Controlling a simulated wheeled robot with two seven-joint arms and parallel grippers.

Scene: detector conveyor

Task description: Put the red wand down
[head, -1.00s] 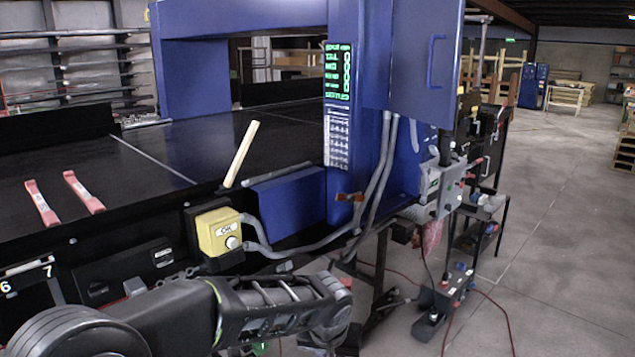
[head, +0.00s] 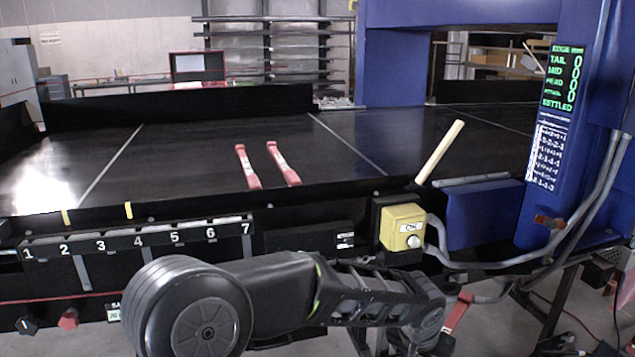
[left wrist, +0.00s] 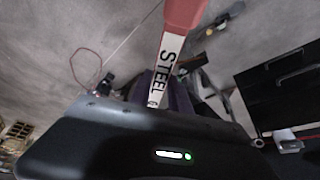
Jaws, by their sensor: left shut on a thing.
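A red wand (head: 460,312) is held in my left gripper (head: 441,338), below the front edge of the conveyor near the yellow button box. In the left wrist view the held wand (left wrist: 170,62) has a red end and a white part lettered STEEL. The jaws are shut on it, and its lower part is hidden. Two other red wands with pale middles, a left one (head: 247,167) and a right one (head: 283,163), lie apart, side by side on the black conveyor belt (head: 200,150). My right gripper is not in view.
A numbered rack (head: 140,238), marked 1 to 7, runs along the conveyor's front. A blue detector frame (head: 545,200) rises at right. The belt left of the wands is clear.

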